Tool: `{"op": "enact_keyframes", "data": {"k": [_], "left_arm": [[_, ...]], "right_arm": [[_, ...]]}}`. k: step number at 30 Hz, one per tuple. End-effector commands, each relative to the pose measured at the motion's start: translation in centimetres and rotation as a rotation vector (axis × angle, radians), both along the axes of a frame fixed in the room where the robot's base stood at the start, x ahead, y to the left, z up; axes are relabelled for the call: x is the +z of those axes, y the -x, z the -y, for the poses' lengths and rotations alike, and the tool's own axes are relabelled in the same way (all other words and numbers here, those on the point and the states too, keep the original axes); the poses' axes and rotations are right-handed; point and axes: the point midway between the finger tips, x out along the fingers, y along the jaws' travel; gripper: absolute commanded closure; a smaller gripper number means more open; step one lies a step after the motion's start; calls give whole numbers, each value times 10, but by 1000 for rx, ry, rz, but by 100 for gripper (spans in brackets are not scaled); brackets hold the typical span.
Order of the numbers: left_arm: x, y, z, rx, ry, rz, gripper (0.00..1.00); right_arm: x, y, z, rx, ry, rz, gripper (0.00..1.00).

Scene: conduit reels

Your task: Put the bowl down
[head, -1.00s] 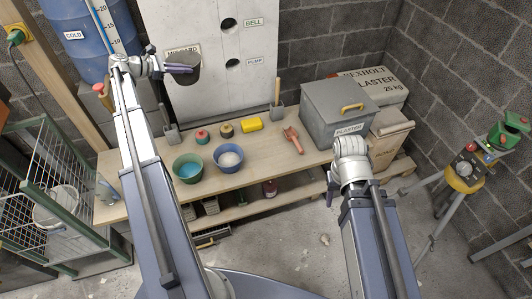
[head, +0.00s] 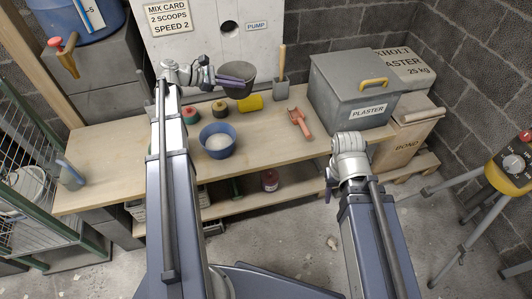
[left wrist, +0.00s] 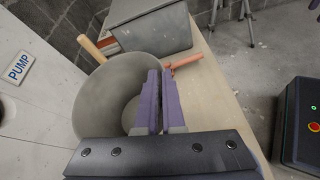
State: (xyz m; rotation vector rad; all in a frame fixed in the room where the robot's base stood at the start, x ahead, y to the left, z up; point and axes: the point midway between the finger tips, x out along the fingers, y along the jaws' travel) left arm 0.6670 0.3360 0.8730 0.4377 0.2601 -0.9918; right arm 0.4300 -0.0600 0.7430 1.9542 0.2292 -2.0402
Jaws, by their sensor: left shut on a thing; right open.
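A grey bowl (head: 239,76) is held at the back of the bench, in front of the white panel. My left gripper (head: 228,81) is shut on its rim from the left. In the left wrist view the bowl (left wrist: 92,105) is roughly upright, with the purple fingers (left wrist: 157,88) at its near wall. Its inside looks empty. I cannot tell whether its base is clear of the bench. My right gripper (head: 331,184) is open and empty in front of the bench's edge.
Bare wood lies between blue bowl and scoop.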

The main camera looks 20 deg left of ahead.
Motion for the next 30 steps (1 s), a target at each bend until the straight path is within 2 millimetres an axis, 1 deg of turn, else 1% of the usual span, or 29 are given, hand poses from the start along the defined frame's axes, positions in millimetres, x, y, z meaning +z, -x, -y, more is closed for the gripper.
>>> {"op": "enact_keyframes", "data": {"k": [1,3,6,10,12,15,19,22,26,30], "left_arm": [[-29,13,27,-26,0,1,100],[-45,22,52,-57,0,0,100],[-62,34,80,-92,0,0,100],[-75,44,103,-122,0,0,100],[-79,47,110,-131,0,0,100],[-80,50,115,-138,0,0,100],[-80,49,115,-139,0,0,100],[-85,49,115,-139,0,0,100],[-101,49,115,-139,0,0,100],[-124,49,115,-139,0,0,100]], "right_arm": [[-29,0,0,0,0,0,50],[-45,0,0,0,0,0,50],[-62,0,0,0,0,0,50],[-75,0,0,0,0,0,50],[-79,0,0,0,0,0,50],[-80,0,0,0,0,0,50],[-80,0,0,0,0,0,50],[-85,0,0,0,0,0,50],[-101,0,0,0,0,0,50],[-124,0,0,0,0,0,50]]}}
